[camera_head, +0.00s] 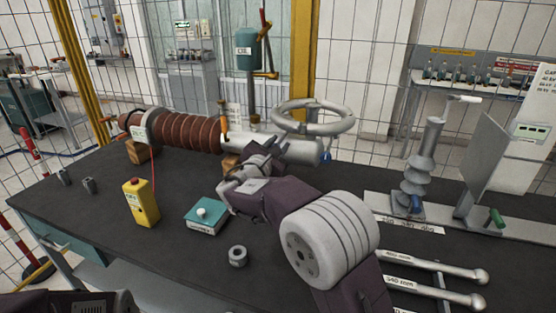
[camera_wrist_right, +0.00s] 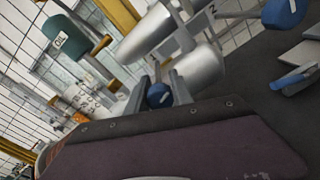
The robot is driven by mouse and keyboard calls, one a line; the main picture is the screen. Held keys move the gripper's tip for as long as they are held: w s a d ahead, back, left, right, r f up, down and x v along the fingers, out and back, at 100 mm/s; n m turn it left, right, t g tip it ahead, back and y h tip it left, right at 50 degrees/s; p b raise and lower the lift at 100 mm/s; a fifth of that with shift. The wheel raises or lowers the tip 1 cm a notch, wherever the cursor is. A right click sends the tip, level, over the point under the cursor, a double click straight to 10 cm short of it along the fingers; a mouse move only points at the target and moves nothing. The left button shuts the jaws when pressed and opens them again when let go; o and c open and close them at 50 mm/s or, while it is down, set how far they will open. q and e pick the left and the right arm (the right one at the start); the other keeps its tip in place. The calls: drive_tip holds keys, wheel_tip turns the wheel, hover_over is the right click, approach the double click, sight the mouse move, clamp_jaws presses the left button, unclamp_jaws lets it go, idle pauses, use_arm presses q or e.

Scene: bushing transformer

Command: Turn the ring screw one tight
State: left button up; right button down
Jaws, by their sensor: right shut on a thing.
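The bushing (camera_head: 190,132) lies across the table, with a ribbed brown body and a silver cylinder (camera_head: 290,150) at its right end. A large metal ring (camera_head: 312,117) stands at that end. In the right wrist view a blue screw head (camera_wrist_right: 158,95), taken as ring screw one, sits between the fingers of my right gripper (camera_wrist_right: 160,88), below a number 1 mark on the metal. The gripper is shut on it. In the head view my right gripper (camera_head: 268,152) is at the silver cylinder, and its own arm hides the screw. My left gripper is out of view.
A second blue knob (camera_wrist_right: 285,12) shows beside a number 2 mark. A yellow control box (camera_head: 141,203), a teal box (camera_head: 206,216) and a nut (camera_head: 237,256) stand on the table. A ribbed grey insulator (camera_head: 420,170) and labelled rods (camera_head: 430,265) are at right.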

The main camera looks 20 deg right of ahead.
drive_tip(key=m+b, duration=0.3)
drive_tip(key=b, duration=0.1)
drive_tip(key=m+b, duration=0.4)
drive_tip(key=b, duration=0.1)
drive_tip(key=m+b, duration=0.4)
drive_tip(key=b, duration=0.1)
drive_tip(key=shift+f+t+y, duration=0.3)
drive_tip(key=shift+f+t, duration=0.1)
drive_tip(key=m+b, duration=0.3)
drive_tip(key=m, duration=0.1)
drive_tip(key=shift+a+r+m+b, duration=0.1)
drive_tip(key=shift+m+b, duration=0.3)
drive_tip(key=shift+r+m+b, duration=0.15)
drive_tip(key=shift+m+b, duration=1)
drive_tip(key=shift+m, duration=0.85)
drive_tip(key=c, duration=1.1)
unclamp_jaws()
drive_tip(key=shift+r, duration=0.1)
drive_tip(key=shift+c, duration=0.2)
drive_tip(key=b+v, duration=0.2)
drive_tip(key=v, duration=0.7)
